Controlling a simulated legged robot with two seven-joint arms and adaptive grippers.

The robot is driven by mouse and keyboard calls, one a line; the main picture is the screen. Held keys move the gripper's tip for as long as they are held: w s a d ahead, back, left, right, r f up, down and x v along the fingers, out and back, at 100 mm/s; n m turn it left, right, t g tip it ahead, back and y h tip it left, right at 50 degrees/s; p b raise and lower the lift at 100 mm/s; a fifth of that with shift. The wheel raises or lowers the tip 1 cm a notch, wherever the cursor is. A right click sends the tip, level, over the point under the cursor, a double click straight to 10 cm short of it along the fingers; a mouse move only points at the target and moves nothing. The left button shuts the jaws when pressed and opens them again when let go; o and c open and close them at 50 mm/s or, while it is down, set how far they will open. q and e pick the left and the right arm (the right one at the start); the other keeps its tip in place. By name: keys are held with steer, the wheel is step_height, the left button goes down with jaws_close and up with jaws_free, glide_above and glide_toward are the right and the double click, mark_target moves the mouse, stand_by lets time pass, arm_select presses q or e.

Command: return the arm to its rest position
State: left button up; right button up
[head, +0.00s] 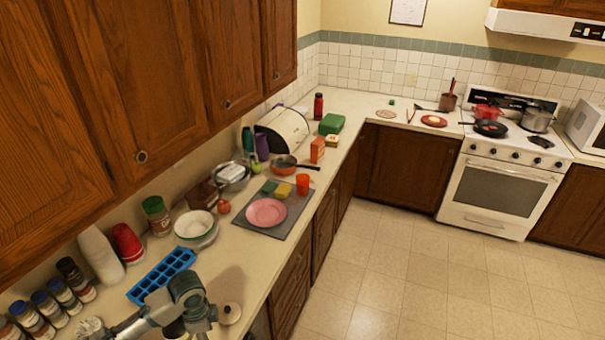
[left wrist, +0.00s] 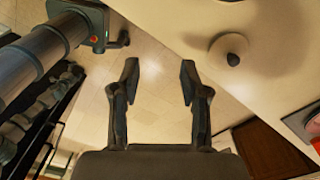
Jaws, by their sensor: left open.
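My left gripper (left wrist: 159,72) is open in the left wrist view, with nothing between its two dark fingers. It points past the counter edge, with the tiled floor behind it. In the head view my left arm (head: 188,287) comes in at the bottom left, bent over the front edge of the counter (head: 245,278); its fingers cannot be made out there. A pale round lid with a dark knob (left wrist: 235,52) lies on the counter to the right of the fingers, apart from them; it also shows in the head view (head: 229,313). My right gripper is not in view.
A blue ice tray (head: 162,275) lies close behind my left arm. A pink plate (head: 266,212) sits on a grey mat farther along. The floor (head: 380,290) is clear.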

arm_select(q)
steer(key=s+d+f+n+t+h, duration=0.2)
steer(key=s+d+f+n, duration=0.1)
steer(key=s+d+f, duration=0.3)
steer(key=s+d+f+n+t+h, duration=0.1)
steer(key=s+d+f+n, duration=0.15)
steer(key=d+f, duration=0.4)
steer(key=s+a+f+n+y, duration=0.3)
steer(key=s+a+n, duration=0.45)
steer(key=s, duration=0.55)
steer(key=s+f+b+x, duration=0.1)
steer(key=s+x, duration=0.2)
steer(key=x, duration=1)
steer(key=s+f+b+x, duration=0.1)
steer(key=s+x, duration=0.2)
steer(key=x, duration=1)
steer(key=s+a+f+g+b, duration=0.1)
steer(key=s+a+f+b, duration=0.1)
steer(key=s+f, duration=1.6)
steer(key=shift+s+a+f+g, duration=0.4)
steer(key=shift+a+f, duration=0.05)
steer(key=shift+f, duration=0.35)
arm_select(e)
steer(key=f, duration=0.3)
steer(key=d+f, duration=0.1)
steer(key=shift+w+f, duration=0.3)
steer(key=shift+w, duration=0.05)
